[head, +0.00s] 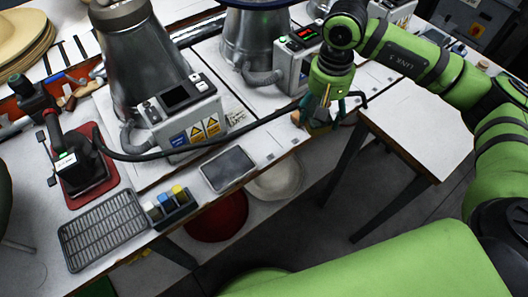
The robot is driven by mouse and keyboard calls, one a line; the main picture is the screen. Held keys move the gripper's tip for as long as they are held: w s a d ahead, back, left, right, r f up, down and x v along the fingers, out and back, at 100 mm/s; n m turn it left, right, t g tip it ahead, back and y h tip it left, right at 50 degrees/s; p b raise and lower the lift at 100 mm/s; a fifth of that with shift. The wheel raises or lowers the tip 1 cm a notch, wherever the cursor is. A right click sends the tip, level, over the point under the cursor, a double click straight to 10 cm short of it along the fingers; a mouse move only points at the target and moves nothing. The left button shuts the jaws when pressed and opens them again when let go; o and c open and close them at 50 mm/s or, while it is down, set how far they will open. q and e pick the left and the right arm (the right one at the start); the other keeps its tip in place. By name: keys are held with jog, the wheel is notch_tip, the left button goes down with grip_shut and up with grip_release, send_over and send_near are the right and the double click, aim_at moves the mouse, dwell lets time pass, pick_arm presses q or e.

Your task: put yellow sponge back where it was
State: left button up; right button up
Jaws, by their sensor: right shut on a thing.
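My right gripper (322,112) is at the upper middle, pointing down by the front edge of the workbench, close to the right-hand machine. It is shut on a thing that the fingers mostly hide. A narrow yellow strip (326,95) shows between the fingers; it looks like the yellow sponge, but its shape is not clear. A small dark caddy (176,212) stands at the bench's front edge with white, blue and yellow items in it. My left gripper is not in view.
Two grey machines have control boxes (186,112) (296,62). A black cable crosses the bench. A side table (420,130) stands right.

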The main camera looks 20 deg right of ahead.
jog(key=w+a+f+p, duration=0.2)
jog(key=f, duration=0.1)
jog(key=shift+a, duration=0.1)
jog(key=p, duration=0.2)
send_over(272, 141)
notch_tip(272, 141, down, 4)
jog(key=shift+f, duration=0.45)
notch_tip(272, 141, down, 3)
jog(key=shift+f+p, duration=0.15)
jog(key=shift+p, duration=0.7)
jog(key=shift+f, duration=0.35)
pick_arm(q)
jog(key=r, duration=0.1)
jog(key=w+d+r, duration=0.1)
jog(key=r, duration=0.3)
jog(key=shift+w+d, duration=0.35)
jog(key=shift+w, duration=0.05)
